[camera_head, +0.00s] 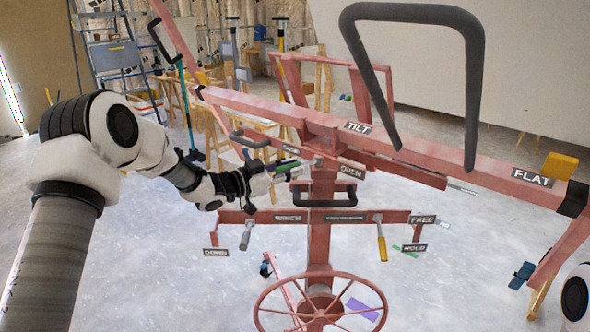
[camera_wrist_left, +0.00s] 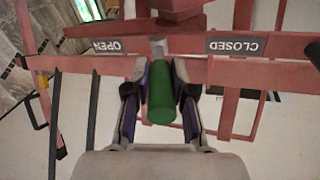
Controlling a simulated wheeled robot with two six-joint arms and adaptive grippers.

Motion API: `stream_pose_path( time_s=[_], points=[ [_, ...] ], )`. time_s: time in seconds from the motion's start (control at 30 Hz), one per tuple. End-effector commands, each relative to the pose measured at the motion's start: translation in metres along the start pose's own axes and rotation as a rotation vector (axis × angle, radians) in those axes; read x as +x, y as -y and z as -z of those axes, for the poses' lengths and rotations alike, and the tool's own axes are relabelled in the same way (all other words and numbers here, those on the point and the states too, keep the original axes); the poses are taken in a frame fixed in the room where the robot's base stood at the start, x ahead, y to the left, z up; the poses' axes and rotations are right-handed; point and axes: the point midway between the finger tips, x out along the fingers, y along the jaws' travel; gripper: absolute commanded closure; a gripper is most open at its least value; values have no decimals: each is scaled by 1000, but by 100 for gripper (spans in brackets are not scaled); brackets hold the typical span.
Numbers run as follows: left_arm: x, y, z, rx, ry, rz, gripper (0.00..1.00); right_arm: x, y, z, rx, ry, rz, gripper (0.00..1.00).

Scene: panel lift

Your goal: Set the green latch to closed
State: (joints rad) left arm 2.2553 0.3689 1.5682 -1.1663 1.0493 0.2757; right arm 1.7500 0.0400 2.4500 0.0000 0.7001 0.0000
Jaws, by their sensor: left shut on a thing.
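The green latch (camera_wrist_left: 161,92) is a green cylindrical handle on a short light pivot at the pink bar, seen in the left wrist view. Its pivot lies between the OPEN label (camera_wrist_left: 107,46) and the CLOSED label (camera_wrist_left: 237,46), both upside down there. The handle points straight toward my wrist. My left gripper (camera_wrist_left: 161,108) has one finger on each side of the handle and is shut on it. In the head view my left gripper (camera_head: 272,172) is at the frame's centre post, left of the OPEN label (camera_head: 351,171). My right gripper is out of view.
A pink panel lift fills the middle, with a dark loop handle (camera_head: 468,75) at the top. Below are a grey-handled winch lever (camera_head: 246,236), a yellow-handled lever (camera_head: 382,246) and a pink handwheel (camera_head: 262,300). A ladder (camera_head: 110,55) stands behind. Floor at lower right is mostly clear.

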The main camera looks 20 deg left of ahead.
Motion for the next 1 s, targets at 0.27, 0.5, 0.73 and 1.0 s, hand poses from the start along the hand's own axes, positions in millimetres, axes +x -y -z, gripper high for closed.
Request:
stream_pose_path(
  time_s=[0.27, 0.5, 0.73, 1.0],
  points=[
    [1, 9, 1, 3, -24, -103, 100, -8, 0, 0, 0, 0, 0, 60],
    [1, 11, 0, 2, -30, -127, 100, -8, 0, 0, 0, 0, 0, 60],
    [2, 11, 1, 2, -31, -126, 100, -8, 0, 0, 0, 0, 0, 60],
    [1, 10, 0, 2, -29, -126, 51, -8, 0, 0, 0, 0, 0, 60]
  ],
)
